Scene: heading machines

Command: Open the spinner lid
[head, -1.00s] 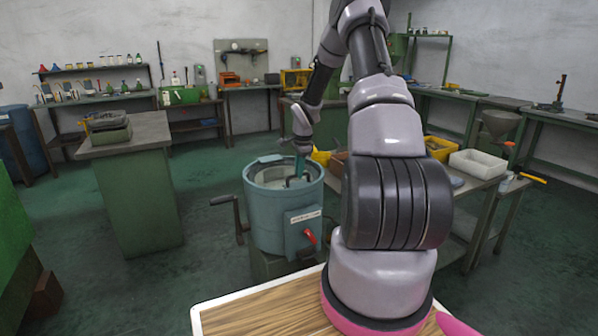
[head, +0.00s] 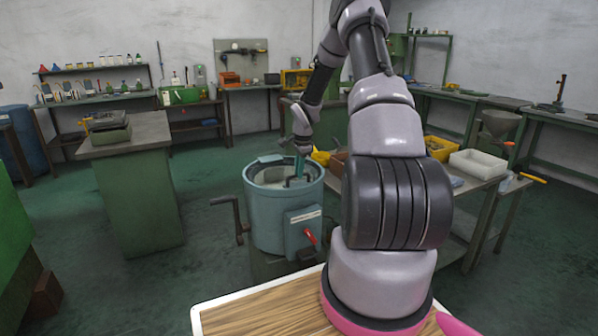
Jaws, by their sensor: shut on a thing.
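The spinner (head: 272,222) is a round blue-grey drum with a side crank, a white label and a red tap, standing at the centre. Its pale lid (head: 268,183) sits inside the top rim, level as far as I can see. A dark handle (head: 292,182) stands on the lid towards the right. My gripper (head: 299,172) points down at the handle, with teal fingers shut on it. The fingertips are small in the view, and the arm covers the area to the right of the drum.
A green cabinet with a grey top (head: 128,135) stands left of the spinner. A bench with a white bin (head: 478,164) and a yellow bin (head: 438,148) is at the right. Dark green floor (head: 185,265) is open around the spinner's left side.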

